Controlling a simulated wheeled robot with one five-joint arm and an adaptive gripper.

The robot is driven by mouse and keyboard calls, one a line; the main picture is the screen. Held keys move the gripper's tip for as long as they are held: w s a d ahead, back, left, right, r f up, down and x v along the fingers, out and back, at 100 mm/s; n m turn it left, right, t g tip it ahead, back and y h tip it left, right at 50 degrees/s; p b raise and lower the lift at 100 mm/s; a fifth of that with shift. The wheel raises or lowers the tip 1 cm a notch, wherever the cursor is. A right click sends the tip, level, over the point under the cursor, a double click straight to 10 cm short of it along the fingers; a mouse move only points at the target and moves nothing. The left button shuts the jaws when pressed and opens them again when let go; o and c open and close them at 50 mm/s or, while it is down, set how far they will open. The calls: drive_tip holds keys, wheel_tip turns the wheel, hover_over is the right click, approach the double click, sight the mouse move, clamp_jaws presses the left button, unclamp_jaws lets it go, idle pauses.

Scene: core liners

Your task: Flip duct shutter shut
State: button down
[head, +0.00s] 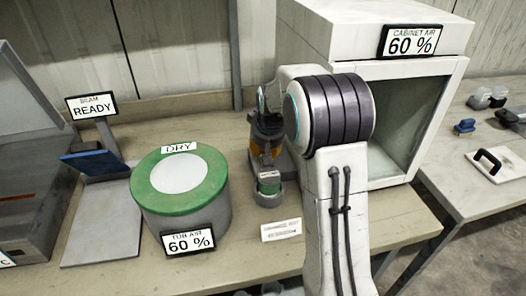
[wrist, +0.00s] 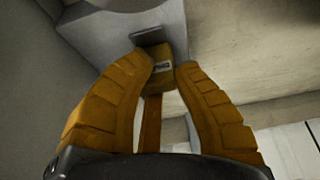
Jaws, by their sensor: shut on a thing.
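A dark flat tab (wrist: 148,36) lies just beyond the block, against a grey housing (wrist: 100,35). I cannot tell whether the tab or the block belongs to the duct shutter. In the head view my gripper (head: 264,145) points down at a small grey device, partly hidden behind my arm. The shutter cannot be made out clearly there.
A green-rimmed tub (head: 182,222) marked DRY stands to the left. A white cabinet (head: 385,25) reading 60 % stands at right behind my arm. A READY sign (head: 91,107) and a blue panel (head: 95,163) are at far left. A small card (head: 281,230) lies near the table's front edge.

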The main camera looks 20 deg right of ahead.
drive_tip(key=shift+s+d+f, duration=0.1)
drive_tip(key=shift+s+d, duration=0.05)
drive_tip(key=shift+d, duration=0.05)
drive_tip(key=c, duration=1.5)
unclamp_jaws()
drive_tip(key=o, duration=0.3)
drive_tip(key=shift+d, duration=0.2)
drive_tip(key=o, duration=0.5)
drive_tip(key=shift+a, duration=0.1)
drive_tip(key=shift+c, duration=0.2)
drive_tip(key=shift+a+r, duration=0.1)
drive_tip(key=shift+r, duration=0.15)
drive_tip(key=d+v, duration=0.1)
drive_tip(key=v, duration=1)
drive_tip(key=shift+a+r, duration=0.25)
drive_tip(key=shift+a, duration=0.25)
drive_tip(key=shift+s, duration=0.15)
